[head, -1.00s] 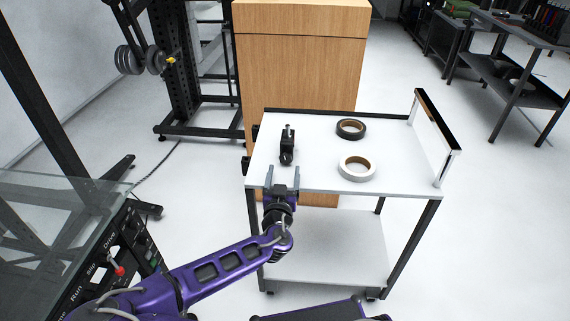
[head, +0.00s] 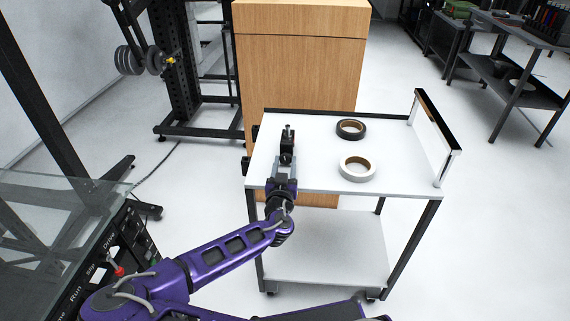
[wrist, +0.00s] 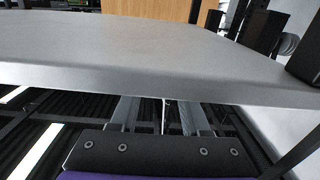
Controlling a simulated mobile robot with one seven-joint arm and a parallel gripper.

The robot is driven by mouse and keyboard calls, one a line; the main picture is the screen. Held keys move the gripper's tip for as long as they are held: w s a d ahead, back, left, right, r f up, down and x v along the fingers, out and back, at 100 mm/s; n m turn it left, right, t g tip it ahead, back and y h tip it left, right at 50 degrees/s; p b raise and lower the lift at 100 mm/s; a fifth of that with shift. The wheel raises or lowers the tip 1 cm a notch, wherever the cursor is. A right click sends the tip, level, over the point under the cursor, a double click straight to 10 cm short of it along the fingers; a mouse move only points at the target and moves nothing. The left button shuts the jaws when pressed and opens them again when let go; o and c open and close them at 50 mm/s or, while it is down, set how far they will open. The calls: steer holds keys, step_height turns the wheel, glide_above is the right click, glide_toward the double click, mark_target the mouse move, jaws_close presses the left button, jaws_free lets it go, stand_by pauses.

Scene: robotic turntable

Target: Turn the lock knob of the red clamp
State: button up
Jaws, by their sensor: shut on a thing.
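A small black device with a round knob (head: 286,158) at its near end stands on the left part of the white cart top (head: 320,180). A thin post rises from it. No red clamp shows; this device looks black. My gripper (head: 284,166) is at the cart's near left, pointing away from the camera, with its fingers on either side of the knob. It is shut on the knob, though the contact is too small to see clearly. In the wrist view, the two fingers run forward and their tips are hidden behind a grey slab edge (wrist: 150,85).
A black tape roll (head: 351,129) and a white tape roll (head: 357,168) lie right of the device. A wooden cabinet (head: 298,70) is behind. A control panel (head: 125,255) is at left.

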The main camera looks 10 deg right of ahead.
jaws_close()
steer(key=shift+n, duration=2.3)
steer(key=o, duration=1.1)
jaws_free()
steer(key=shift+c, duration=0.2)
steer(key=v, duration=1.7)
steer(key=shift+s, duration=0.2)
steer(key=shift+a+r, duration=0.1)
